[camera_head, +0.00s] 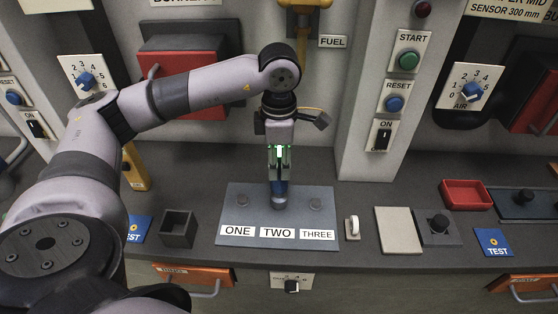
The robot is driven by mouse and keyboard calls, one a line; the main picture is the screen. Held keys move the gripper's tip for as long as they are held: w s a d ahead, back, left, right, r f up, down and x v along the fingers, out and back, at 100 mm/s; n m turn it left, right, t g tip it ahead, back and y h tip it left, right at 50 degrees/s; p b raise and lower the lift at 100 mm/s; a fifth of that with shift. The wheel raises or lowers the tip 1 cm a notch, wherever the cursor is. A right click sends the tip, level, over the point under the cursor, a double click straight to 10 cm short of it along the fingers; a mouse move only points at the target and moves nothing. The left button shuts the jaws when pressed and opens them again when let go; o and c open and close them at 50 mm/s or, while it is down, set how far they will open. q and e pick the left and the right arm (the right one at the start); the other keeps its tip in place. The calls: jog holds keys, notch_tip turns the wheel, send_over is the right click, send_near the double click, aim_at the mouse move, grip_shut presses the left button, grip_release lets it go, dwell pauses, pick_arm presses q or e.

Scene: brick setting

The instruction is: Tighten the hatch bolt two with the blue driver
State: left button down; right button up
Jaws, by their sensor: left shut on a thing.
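A blue-grey hatch plate (240,200) lies on the dark counter with the labels ONE, TWO and THREE along its front edge. My left gripper (279,172) points straight down over the middle of the plate, shut on the blue driver (280,188). The driver stands upright, and its lower end is at bolt two (279,204), behind the TWO label. The driver largely hides that bolt, and I cannot tell how well they are seated. Bolt one (241,202) and bolt three (315,203) show as grey heads on either side. My right gripper is not in view.
A small open dark box (179,228) stands left of the plate. To the right are a white upright piece (352,227), a beige pad (398,230), a black knob block (438,227) and a red tray (466,194). Control panels rise behind the counter.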

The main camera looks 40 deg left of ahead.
pick_arm(q)
jog(key=shift+r+p, duration=0.5)
jog(key=shift+r, duration=0.35)
jog(key=shift+r+p, duration=1.5)
jog(key=shift+r, duration=1.15)
